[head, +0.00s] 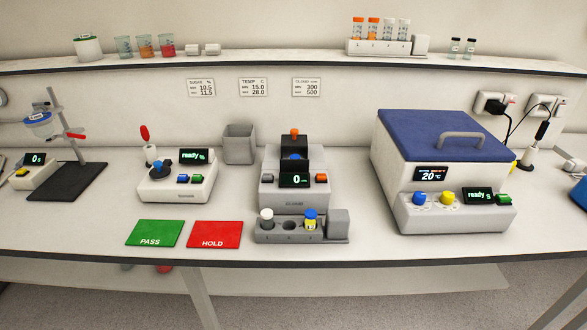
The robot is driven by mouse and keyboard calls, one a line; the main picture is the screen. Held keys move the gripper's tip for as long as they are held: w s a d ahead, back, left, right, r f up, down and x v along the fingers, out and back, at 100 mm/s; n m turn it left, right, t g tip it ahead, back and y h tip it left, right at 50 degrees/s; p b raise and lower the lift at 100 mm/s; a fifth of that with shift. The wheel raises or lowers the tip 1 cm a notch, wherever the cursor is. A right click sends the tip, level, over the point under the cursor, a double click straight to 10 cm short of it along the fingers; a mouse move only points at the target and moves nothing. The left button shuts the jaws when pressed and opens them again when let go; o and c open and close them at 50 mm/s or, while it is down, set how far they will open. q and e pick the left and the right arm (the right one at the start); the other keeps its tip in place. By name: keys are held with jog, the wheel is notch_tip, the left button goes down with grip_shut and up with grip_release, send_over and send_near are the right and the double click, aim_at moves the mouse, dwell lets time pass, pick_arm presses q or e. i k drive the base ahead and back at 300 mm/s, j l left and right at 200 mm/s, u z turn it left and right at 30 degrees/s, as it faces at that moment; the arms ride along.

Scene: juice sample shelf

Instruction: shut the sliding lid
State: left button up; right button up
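The grey meter (294,200) at the middle of the bench has a display reading 0. Its dark sliding lid (294,142), with an orange knob (294,132) on top, appears to sit toward the back. A blue round top (294,157) shows in front of the lid, partly hidden behind the display, so the well looks uncovered. The white box (390,178) at the right has a flat blue lid (440,135) with a grey handle (474,141); that lid appears to lie down on the box. Neither of my grippers is in view.
A grey rack (270,238) with white-capped and blue-capped vials stands directly before the meter. Green PASS (154,232) and red HOLD (214,234) mats lie to its left. A grey bin (239,144) stands behind. Bench is clear between the meter and white box.

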aim_at(295, 141)
jog(key=i, duration=0.95)
